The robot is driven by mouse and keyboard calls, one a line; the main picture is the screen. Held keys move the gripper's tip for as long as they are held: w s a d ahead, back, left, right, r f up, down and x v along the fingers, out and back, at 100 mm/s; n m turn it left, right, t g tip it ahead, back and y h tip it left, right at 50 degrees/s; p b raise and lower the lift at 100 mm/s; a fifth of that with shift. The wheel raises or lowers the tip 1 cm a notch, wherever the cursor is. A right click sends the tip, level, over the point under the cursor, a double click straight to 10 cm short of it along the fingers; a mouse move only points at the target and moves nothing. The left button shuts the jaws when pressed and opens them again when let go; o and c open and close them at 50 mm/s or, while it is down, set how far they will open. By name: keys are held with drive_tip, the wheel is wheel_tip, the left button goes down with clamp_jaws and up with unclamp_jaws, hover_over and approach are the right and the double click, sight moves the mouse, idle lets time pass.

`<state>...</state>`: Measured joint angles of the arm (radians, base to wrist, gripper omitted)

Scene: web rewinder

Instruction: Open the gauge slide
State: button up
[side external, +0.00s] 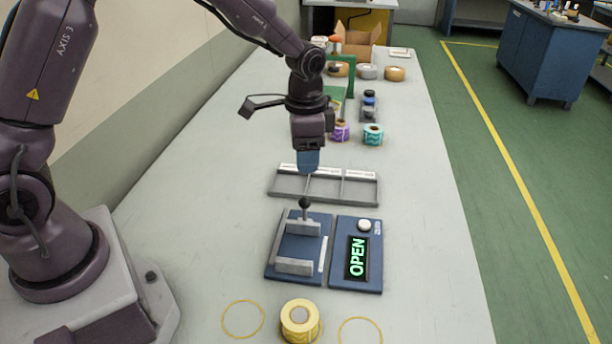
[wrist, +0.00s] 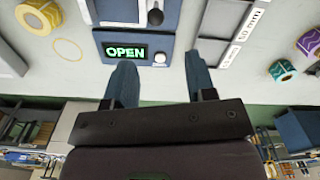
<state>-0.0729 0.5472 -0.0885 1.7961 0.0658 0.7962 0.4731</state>
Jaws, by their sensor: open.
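The gauge slide is a blue plate with grey jaw blocks (side external: 293,266) and a lever with a black ball knob (side external: 304,203), in the middle of the table. The knob also shows at the top of the wrist view (wrist: 155,16). Beside it on the right is a blue panel with a display (side external: 357,257) reading OPEN in green and a white round button (side external: 364,225). My gripper (side external: 308,168) is above the table, behind the knob and over the grey tray. Its two blue fingers are apart in the wrist view (wrist: 158,82), with nothing between them.
The grey divided tray (side external: 324,199) lies behind the slide. A yellow tape roll (side external: 300,321) stands in front, between two yellow circles. Purple (side external: 341,132) and teal (side external: 373,135) rolls, other rolls and a cardboard box (side external: 358,46) are farther back. The table's right side is clear.

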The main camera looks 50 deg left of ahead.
drive_tip(key=shift+r, duration=1.5)
drive_tip(key=s+r+n+t, duration=0.2)
drive_tip(key=s+r, duration=0.5)
drive_tip(key=s, duration=0.4)
drive_tip(key=s+r+n+t, duration=0.3)
drive_tip(key=s+r+n, duration=0.1)
drive_tip(key=s+r, duration=0.4)
drive_tip(key=s, duration=0.2)
drive_tip(key=shift+s+t, duration=0.3)
drive_tip(key=shift+s, duration=0.1)
